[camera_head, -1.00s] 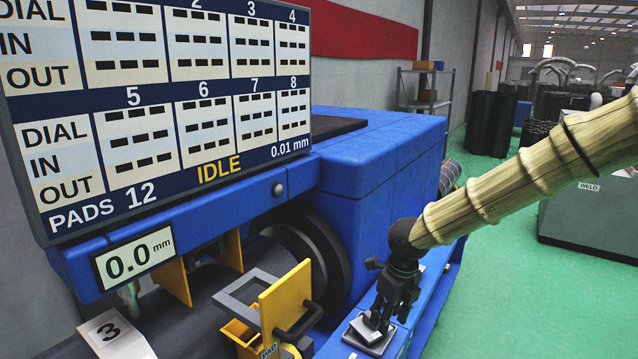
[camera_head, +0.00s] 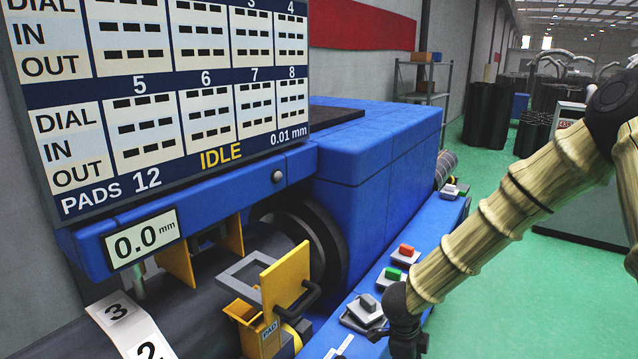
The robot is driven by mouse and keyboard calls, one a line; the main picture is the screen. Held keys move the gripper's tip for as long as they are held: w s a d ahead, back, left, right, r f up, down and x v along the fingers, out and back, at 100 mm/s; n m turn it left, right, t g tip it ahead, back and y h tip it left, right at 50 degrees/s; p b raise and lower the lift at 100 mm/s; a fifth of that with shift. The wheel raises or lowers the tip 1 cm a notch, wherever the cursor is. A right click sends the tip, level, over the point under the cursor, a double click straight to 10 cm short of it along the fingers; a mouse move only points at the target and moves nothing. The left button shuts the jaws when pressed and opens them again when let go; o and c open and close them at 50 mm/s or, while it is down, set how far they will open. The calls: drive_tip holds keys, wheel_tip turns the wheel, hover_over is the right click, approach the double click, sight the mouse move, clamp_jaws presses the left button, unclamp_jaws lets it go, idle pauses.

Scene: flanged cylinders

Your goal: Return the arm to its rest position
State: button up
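My arm (camera_head: 480,235), with its tan ribbed sleeve, comes in from the right and slopes down to the left, with a dark joint at upper right. My gripper (camera_head: 408,345) is black and hangs at the bottom of the view, beside the blue machine's ledge. It is just right of a grey block (camera_head: 363,310) on that ledge. Its fingertips are small and dark near the lower edge, so I cannot tell if they are open. I see nothing held in it.
The blue machine (camera_head: 375,150) fills the middle, with a display board (camera_head: 170,100) reading IDLE and a 0.0 mm readout (camera_head: 141,240). A yellow pad holder (camera_head: 285,280) stands by the dark cylinder. Red (camera_head: 406,250) and green (camera_head: 392,273) buttons sit on the ledge. Green floor (camera_head: 500,300) lies right.

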drive_tip(key=s+d+f+n+t+h, duration=0.1)
drive_tip(key=s+d+f+n, duration=0.3)
drive_tip(key=s+f+n, duration=0.95)
drive_tip(key=s+a+f+n+g+y, duration=0.1)
drive_tip(key=s+f+n, duration=0.3)
drive_tip(key=s, duration=0.6)
drive_tip(key=s+a+f+n+g+y, duration=0.1)
drive_tip(key=s+f+n, duration=0.4)
drive_tip(key=s, duration=0.5)
drive_tip(key=shift+s+a+f+y, duration=0.2)
drive_tip(key=shift+s+a+y, duration=0.1)
drive_tip(key=shift+y, duration=0.3)
